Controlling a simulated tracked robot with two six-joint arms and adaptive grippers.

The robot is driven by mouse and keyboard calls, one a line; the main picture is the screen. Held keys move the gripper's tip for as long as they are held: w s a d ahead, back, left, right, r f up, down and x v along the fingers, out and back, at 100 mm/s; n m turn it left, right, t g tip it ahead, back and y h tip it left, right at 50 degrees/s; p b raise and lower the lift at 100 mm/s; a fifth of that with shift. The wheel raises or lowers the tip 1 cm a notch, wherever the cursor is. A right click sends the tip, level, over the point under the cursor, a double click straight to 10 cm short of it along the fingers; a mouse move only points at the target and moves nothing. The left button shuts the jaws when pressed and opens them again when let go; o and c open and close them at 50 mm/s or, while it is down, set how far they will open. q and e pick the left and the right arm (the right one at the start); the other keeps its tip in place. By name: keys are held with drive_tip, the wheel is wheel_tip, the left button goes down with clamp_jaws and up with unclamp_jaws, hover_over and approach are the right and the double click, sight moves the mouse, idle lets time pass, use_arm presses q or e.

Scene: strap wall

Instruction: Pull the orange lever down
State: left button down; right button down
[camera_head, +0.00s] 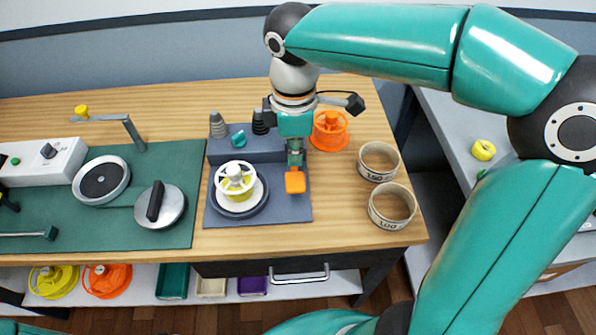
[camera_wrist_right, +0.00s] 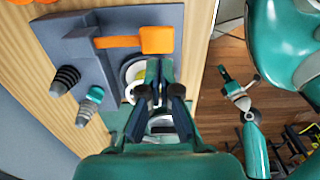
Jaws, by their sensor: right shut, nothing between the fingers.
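The orange lever's block-shaped handle (camera_head: 295,182) shows on the grey-blue panel (camera_head: 290,207), toward the front of the table. In the right wrist view the orange lever (camera_wrist_right: 158,40) has its flat arm running left from the handle onto the panel. My right gripper (camera_head: 295,158) is shut and empty, just behind and above the handle in the head view. In the right wrist view its fingertips (camera_wrist_right: 159,65) are just below the handle; I cannot tell whether they touch. My left gripper (camera_wrist_right: 230,80) seems to show small and far off in the right wrist view; its jaws are unclear.
A white handwheel (camera_head: 235,178) stands left of the lever. Ribbed grey knobs (camera_head: 218,125) and a teal knob (camera_head: 238,138) sit on the panel's back.

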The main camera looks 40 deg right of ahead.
sight(295, 182)
use_arm(q)
drive_tip(key=shift+f, duration=0.1)
use_arm(e)
wheel_tip(295, 182, down, 6)
drive_tip(key=shift+f, duration=0.25)
